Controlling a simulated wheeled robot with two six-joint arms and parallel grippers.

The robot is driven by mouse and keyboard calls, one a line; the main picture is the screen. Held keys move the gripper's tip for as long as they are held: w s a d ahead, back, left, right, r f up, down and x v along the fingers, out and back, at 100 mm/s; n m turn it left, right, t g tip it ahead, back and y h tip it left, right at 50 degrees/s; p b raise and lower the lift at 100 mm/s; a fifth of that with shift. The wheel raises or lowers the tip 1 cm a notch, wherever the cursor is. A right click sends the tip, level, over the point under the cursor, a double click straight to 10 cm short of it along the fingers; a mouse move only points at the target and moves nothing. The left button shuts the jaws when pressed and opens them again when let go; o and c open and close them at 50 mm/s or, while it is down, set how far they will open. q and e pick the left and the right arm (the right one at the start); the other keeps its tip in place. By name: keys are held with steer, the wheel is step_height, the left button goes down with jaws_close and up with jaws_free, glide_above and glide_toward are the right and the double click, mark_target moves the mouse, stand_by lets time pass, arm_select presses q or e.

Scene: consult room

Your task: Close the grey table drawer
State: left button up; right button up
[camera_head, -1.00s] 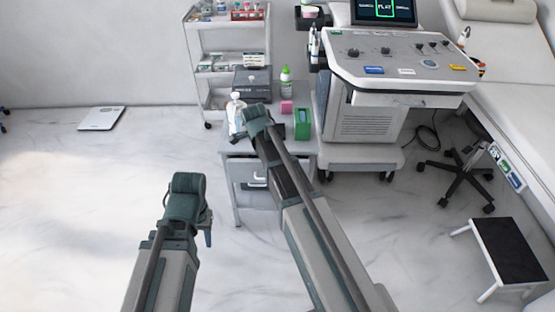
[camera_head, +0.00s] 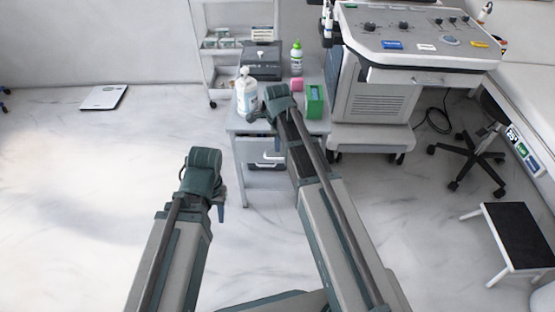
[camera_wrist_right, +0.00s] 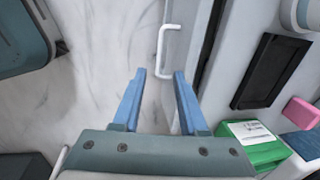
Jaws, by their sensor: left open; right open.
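The grey table (camera_head: 318,127) stands at centre in the head view, with its drawer (camera_head: 252,148) in front, under the top. A pale handle (camera_head: 270,157) shows on the drawer front, partly behind my right arm. In the right wrist view the drawer front (camera_wrist_right: 186,62) carries the white handle (camera_wrist_right: 164,48), and a dark gap runs behind the front, so the drawer stands out somewhat. My right gripper (camera_wrist_right: 160,74) is open and empty, its fingers pointing toward the handle; I cannot tell if they touch. My left gripper (camera_head: 219,206) is open and empty, left of the table.
On the table stand a white pump bottle (camera_head: 246,93), a green box (camera_head: 314,101), a pink block (camera_head: 297,83) and a green-capped bottle (camera_head: 296,58). A machine cart (camera_head: 378,105) stands right of the table. A step stool (camera_head: 517,235) is far right.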

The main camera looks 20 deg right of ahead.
mark_target(277, 154)
steer(key=f+b, duration=0.2)
steer(key=f, duration=0.1)
steer(key=w+f+b, duration=0.1)
steer(key=f+b, duration=0.5)
steer(key=shift+w+d+f, duration=0.15)
steer(key=shift+w+d, duration=0.05)
steer(key=shift+w, duration=0.1)
jaws_close()
stand_by(1.1)
